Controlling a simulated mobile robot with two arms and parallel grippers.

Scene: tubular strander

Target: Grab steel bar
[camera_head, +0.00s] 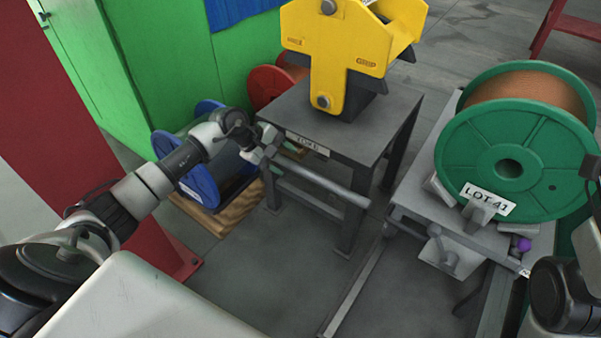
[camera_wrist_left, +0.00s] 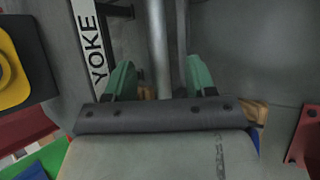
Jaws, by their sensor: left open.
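In the left wrist view the bar (camera_wrist_left: 158,45) runs up the picture between the two green fingers. My left gripper (camera_head: 266,147) is at the bar's left end, at the table's front left corner. It is open, with a finger (camera_wrist_left: 121,80) on one side of the bar and a finger (camera_wrist_left: 198,76) on the other. I cannot tell whether either touches it. My right gripper is not in view.
A yellow yoke (camera_head: 335,50) stands on the small table (camera_head: 350,135). A green spool (camera_head: 510,150) marked LOT 41 sits on a grey stand at the right. A blue spool (camera_head: 190,175) on a wooden pallet (camera_head: 225,212) is close below my left forearm. Floor between is mostly clear.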

